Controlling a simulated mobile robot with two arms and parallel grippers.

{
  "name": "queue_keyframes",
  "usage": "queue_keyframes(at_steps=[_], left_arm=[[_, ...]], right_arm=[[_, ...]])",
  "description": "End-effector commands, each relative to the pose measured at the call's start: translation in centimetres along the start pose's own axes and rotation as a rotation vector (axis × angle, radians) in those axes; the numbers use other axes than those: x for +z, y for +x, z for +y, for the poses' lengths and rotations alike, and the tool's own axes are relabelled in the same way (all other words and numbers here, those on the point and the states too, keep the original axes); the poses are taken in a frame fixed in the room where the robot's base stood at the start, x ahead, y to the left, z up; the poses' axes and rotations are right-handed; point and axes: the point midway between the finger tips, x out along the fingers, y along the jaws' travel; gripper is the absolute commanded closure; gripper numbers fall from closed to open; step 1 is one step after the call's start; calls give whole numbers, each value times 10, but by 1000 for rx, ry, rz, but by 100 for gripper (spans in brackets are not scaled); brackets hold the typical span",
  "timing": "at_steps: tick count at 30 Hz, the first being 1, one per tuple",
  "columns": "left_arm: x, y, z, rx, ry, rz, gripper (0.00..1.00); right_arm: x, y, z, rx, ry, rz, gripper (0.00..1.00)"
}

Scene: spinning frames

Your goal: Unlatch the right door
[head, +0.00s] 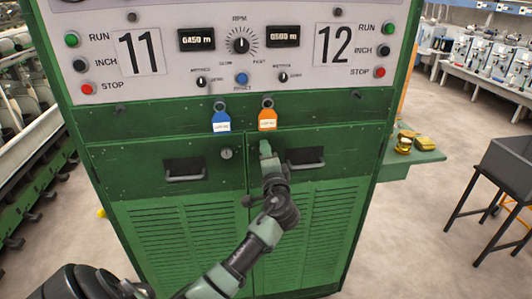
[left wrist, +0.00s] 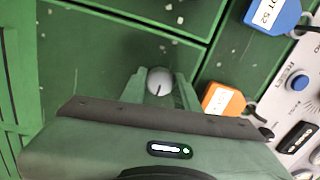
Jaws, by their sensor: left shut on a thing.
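The green cabinet has a left door (head: 130,165) and a right door (head: 340,165), both flush in the frame. My left gripper (head: 266,150) reaches up to the upper inner corner of the right door. It is shut on a round silver latch, which shows between its fingers in the left wrist view (left wrist: 159,81). A dark slot line runs across the latch face. In the head view the gripper hides this latch. The right door's dark handle (head: 306,165) is right of the gripper. My right gripper is in neither view.
A blue tag (head: 221,122) and an orange tag (head: 267,119) hang just above the doors. The left door has its own round latch (head: 227,154). A control panel (head: 240,45) is above. A green side shelf (head: 418,157) and a dark table (head: 508,165) stand right.

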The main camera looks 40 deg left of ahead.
Motion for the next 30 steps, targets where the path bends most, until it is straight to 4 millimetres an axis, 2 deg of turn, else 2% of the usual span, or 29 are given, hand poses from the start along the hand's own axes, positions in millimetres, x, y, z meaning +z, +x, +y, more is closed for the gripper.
queue_keyframes(at_steps=[7,8,9,10,20,23,30], left_arm=[[0,0,0,-2,4,0,100],[0,0,0,-2,4,0,61],[0,0,0,-2,3,0,50],[0,0,0,-1,3,0,48],[0,-2,1,0,0,1,48],[0,-12,3,1,-2,2,48],[0,-54,4,1,-3,2,48]], right_arm=[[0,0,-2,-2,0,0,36],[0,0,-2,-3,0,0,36],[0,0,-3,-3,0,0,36],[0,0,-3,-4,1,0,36],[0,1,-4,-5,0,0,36],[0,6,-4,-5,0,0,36],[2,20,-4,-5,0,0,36]])
